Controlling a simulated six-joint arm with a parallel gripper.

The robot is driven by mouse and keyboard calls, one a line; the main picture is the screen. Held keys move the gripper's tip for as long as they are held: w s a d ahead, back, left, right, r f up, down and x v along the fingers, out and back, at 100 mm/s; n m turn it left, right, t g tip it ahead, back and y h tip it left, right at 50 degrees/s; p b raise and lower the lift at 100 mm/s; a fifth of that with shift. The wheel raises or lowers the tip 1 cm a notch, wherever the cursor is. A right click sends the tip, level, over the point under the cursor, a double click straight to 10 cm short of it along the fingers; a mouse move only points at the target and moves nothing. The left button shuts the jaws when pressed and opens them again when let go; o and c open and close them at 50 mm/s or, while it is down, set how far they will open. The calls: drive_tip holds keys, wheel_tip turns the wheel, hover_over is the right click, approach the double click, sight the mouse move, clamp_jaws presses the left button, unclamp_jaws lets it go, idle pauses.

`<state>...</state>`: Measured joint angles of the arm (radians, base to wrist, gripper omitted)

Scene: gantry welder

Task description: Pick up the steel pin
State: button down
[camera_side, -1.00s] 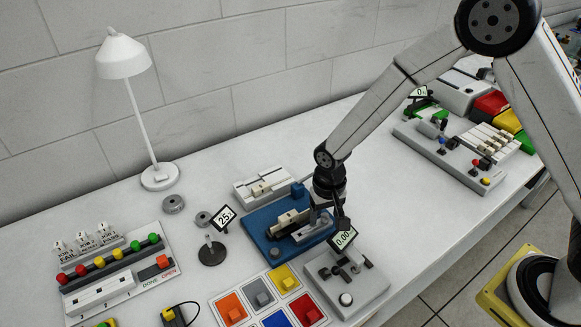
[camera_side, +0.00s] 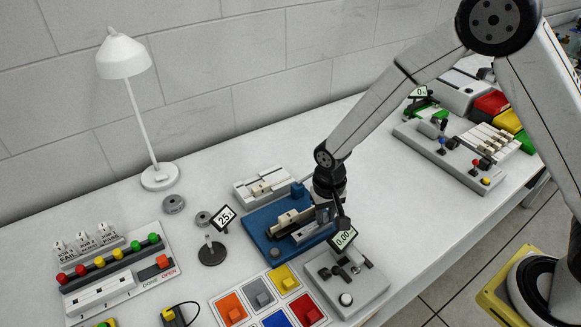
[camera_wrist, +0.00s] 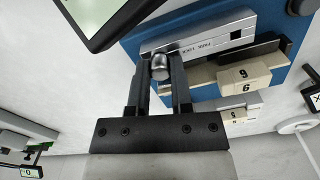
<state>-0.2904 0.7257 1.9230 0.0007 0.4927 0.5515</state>
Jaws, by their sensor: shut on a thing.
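The steel pin (camera_wrist: 160,67) shows its rounded metal end between my fingertips in the wrist view. My gripper (camera_wrist: 160,84) is shut on it, with one dark finger on each side. The pin is in front of a silver bar with small lettering on the blue fixture (camera_wrist: 203,28). I cannot tell whether the pin touches the bar. In the side view my gripper (camera_side: 324,214) is low over the right part of the blue fixture (camera_side: 262,243). The pin is too small to make out there.
A grey gauge block with a 0.00 display (camera_side: 343,238) stands close in front of my gripper. Cream numbered blocks (camera_wrist: 243,80) sit on the fixture. A coloured-tile board (camera_side: 262,296) lies at the front.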

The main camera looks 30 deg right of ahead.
drive_tip(key=shift+r, duration=0.15)
drive_tip(key=shift+r, duration=0.85)
drive_tip(key=s+r, duration=0.1)
drive_tip(key=r, duration=0.1)
drive_tip(key=s+r, duration=0.2)
drive_tip(key=r, duration=0.1)
drive_tip(key=s+d+r, duration=0.1)
drive_tip(key=s+r, duration=0.1)
drive_tip(key=shift+s+d+r, duration=0.1)
drive_tip(key=shift+s+r, duration=0.1)
drive_tip(key=s+d+r, duration=0.2)
drive_tip(key=s+r, duration=0.1)
drive_tip(key=s, duration=0.5)
drive_tip(key=shift+r, duration=0.3)
drive_tip(key=shift+s, duration=0.15)
